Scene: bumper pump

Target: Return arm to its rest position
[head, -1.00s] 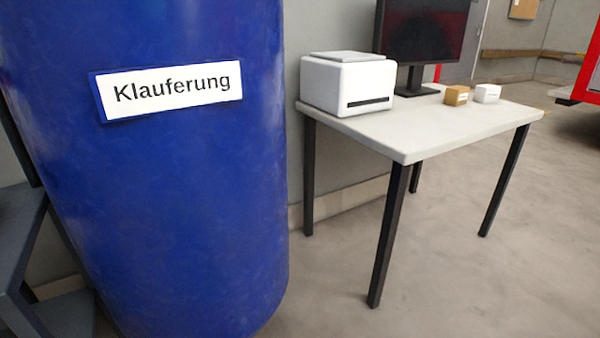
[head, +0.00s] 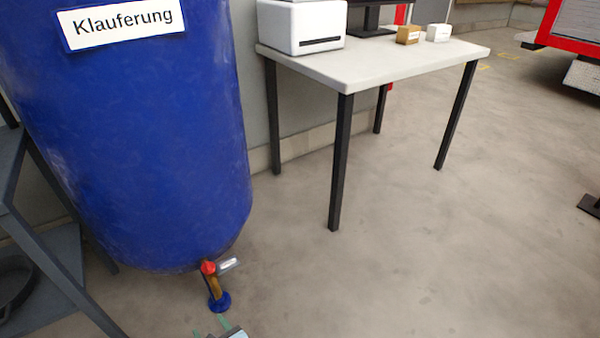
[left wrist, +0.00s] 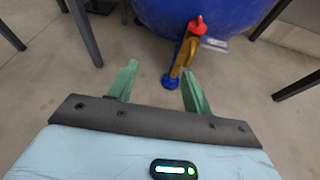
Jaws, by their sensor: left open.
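My left gripper (head: 210,328) just enters the bottom edge of the head view, its green fingertips below the tank's tap. In the left wrist view its two green fingers (left wrist: 160,82) stand wide apart with nothing held between them. Beyond them is the tap (left wrist: 185,52), with a red top, a brass pipe and a blue end. The tap also shows in the head view (head: 212,284), at the base of the blue tank (head: 140,150). The fingers appear apart from it. Most of my left arm is out of the head view. My right gripper is not in view.
A white table (head: 400,62) with dark legs stands right of the tank, bearing a white printer (head: 300,25), a monitor and two small boxes. A grey shelf (head: 45,250) stands at the left. The floor (head: 420,250) at the right is largely clear.

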